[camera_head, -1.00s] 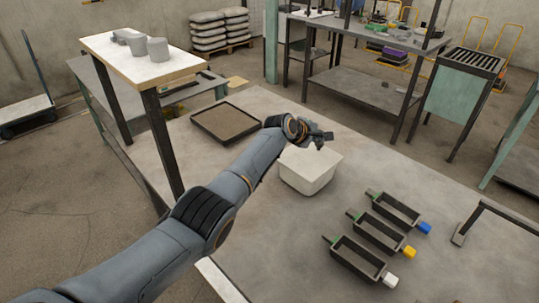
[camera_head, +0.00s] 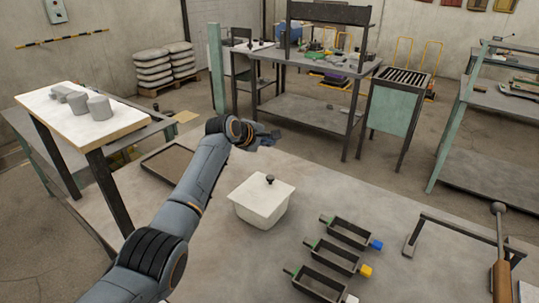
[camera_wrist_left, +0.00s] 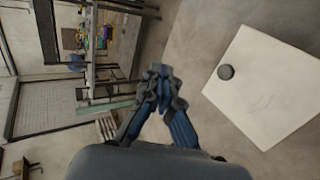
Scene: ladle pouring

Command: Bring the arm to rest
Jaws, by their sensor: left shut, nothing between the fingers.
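My left arm reaches in from the lower left of the head view. Its gripper (camera_head: 268,138) is above the table, behind and level with the white lidded box, apart from it. In the left wrist view the left gripper's fingers (camera_wrist_left: 160,80) are together with nothing between them. The white box (camera_head: 262,207) has a lid with a dark knob and stands on the table; its lid (camera_wrist_left: 265,85) also shows at the right of the left wrist view. My right gripper is not in view.
Several dark trays with coloured tabs, such as the blue-tabbed one (camera_head: 345,233), lie at the front right. A dark frame (camera_head: 465,235) and a ladle (camera_head: 501,260) with a wooden handle are further right. A shallow brown tray (camera_head: 165,163) lies partly behind my arm.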

